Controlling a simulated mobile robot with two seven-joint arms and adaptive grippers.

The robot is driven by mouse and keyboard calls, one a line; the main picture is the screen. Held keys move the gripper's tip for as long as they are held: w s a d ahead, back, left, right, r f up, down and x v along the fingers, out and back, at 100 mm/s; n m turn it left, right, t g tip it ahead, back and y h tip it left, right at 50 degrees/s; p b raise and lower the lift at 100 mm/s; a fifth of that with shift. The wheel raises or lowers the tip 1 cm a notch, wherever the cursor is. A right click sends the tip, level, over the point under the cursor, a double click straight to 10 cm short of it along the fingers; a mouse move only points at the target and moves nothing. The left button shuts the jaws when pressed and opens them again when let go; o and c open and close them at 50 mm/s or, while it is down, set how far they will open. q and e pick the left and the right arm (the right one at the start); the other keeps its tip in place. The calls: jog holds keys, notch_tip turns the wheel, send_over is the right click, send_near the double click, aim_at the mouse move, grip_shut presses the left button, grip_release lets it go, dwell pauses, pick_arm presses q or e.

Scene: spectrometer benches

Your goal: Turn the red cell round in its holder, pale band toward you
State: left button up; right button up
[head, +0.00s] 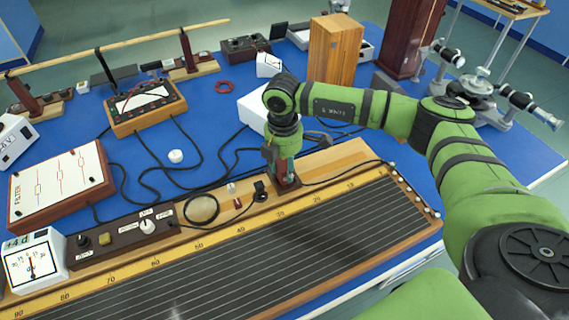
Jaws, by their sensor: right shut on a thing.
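My right gripper (284,160) points down over the wooden board's back strip, right of the picture's middle. It is shut on a narrow upright thing, which I take to be the red cell (288,172); the fingers hide most of it. A dark reddish holder block (287,186) is right below the fingers. I cannot tell whether the cell is seated in it or just above it. The pale band cannot be made out. My left gripper is not in view.
Left of the holder are a small black part (260,191), a small clear block (231,187), a small red piece (237,203) and a round lens (202,209). A white box (252,108) stands behind the gripper. Black cables cross the blue bench (215,145).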

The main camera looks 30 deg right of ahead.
jog(key=shift+f, duration=0.25)
jog(key=o, duration=1.3)
notch_tip(320, 180, up, 12)
jog(key=shift+a+r, duration=0.1)
jog(key=shift+a, duration=0.05)
